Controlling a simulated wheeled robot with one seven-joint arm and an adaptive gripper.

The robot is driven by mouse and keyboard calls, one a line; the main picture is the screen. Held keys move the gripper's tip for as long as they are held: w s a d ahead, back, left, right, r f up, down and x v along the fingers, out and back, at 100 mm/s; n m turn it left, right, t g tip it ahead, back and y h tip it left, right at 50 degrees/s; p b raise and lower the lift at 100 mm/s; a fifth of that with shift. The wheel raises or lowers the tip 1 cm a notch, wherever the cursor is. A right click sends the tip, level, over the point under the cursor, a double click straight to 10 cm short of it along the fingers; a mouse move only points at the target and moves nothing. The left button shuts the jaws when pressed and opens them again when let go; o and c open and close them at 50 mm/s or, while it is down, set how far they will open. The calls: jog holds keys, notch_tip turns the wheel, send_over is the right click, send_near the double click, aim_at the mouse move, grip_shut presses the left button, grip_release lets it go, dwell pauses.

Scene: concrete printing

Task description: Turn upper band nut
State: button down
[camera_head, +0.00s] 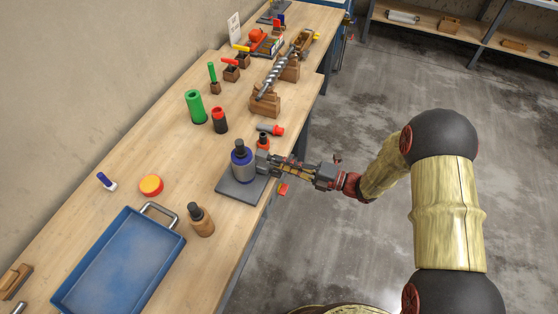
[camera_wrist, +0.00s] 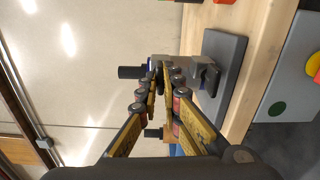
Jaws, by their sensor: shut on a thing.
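A grey cylinder with blue bands and a black top (camera_head: 242,166) stands upright on a dark grey plate (camera_head: 228,190) near the table's right edge. In the wrist view its light grey side is partly hidden behind my fingers, and its black top (camera_wrist: 131,72) points left. The dark plate (camera_wrist: 222,50) also shows there. My gripper (camera_head: 264,164) reaches in from the right at the cylinder's side. In the wrist view my gripper (camera_wrist: 167,69) has its fingertips together at the upper band. It is shut on the upper band nut, which the fingertips hide.
A blue tray (camera_head: 72,262) and a wooden bottle with black top (camera_head: 202,224) stand nearer on the table. A red-tipped tool (camera_head: 270,130), a black-and-red cup (camera_head: 220,122) and a green cylinder (camera_head: 195,108) stand beyond. The floor right of the table is open.

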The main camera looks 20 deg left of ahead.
jog(key=shift+n+b, duration=0.8)
jog(key=shift+n, duration=1.3)
jog(key=shift+f, duration=0.1)
jog(key=n+b, duration=0.3)
jog(key=n, duration=0.2)
